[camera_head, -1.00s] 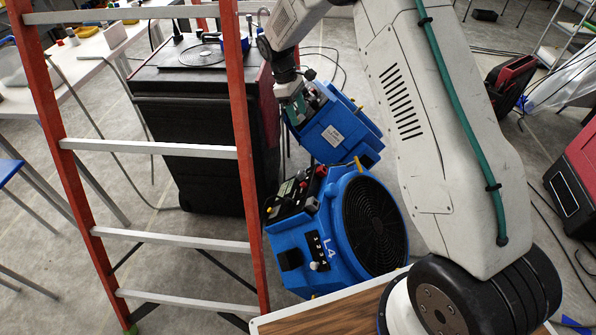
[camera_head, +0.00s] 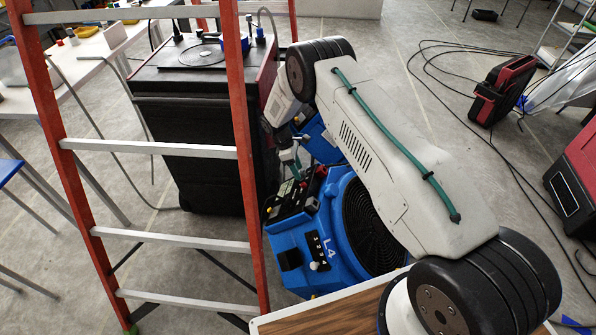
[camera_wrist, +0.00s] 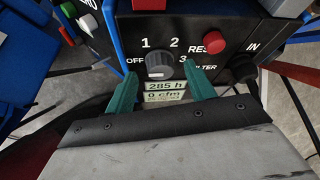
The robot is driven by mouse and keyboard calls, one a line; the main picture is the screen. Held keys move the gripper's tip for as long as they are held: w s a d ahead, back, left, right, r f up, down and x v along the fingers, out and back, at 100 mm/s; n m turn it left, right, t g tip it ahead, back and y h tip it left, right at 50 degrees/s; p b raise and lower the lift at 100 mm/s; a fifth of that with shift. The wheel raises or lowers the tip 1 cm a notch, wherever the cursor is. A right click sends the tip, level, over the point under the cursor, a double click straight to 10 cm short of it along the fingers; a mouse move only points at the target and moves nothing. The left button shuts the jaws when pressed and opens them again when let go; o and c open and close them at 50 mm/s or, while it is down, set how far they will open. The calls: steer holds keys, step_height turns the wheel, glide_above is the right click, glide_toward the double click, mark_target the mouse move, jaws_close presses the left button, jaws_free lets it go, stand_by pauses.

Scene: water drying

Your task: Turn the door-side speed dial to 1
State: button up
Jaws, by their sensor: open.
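In the wrist view a round dark grey speed dial (camera_wrist: 159,66) sits on a black panel (camera_wrist: 205,70), with OFF, 1, 2 and 3 printed around it. The teal fingers of my gripper (camera_wrist: 158,72) are spread open, one on each side of the dial. I cannot tell whether they touch it. A pale mark shows low on the dial; its setting is unclear. A display below reads 285 h and 0 cfm. In the head view my gripper (camera_head: 292,165) hangs low among the two blue blowers, near the control panel (camera_head: 290,200) of the front one, marked L4 (camera_head: 330,245).
A red RESET button (camera_wrist: 215,42) and a black IN knob (camera_wrist: 243,68) sit right of the dial. The rear blower (camera_head: 320,140) is mostly hidden by my arm. A red ladder (camera_head: 245,150) and black cabinet (camera_head: 200,140) stand left. Cables lie on the floor at right.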

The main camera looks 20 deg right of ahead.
steer(key=shift+s+d+f, duration=0.2)
steer(key=shift+d+f, duration=0.05)
steer(key=shift+f, duration=0.4)
steer(key=c, duration=1)
steer(key=shift+o, duration=0.2)
steer(key=m, duration=0.1)
steer(key=m+t+h, duration=0.1)
steer(key=m, duration=0.1)
steer(key=m+t, duration=0.1)
steer(key=m, duration=0.1)
steer(key=shift+s+a, duration=0.2)
steer(key=shift+s, duration=0.05)
steer(key=m+h, duration=0.1)
steer(key=m, duration=0.1)
steer(key=m+t+h, duration=0.1)
steer(key=m, duration=0.1)
steer(key=shift+s+a+f+m, duration=0.1)
steer(key=shift+s+a+m, duration=0.1)
steer(key=shift+m, duration=0.1)
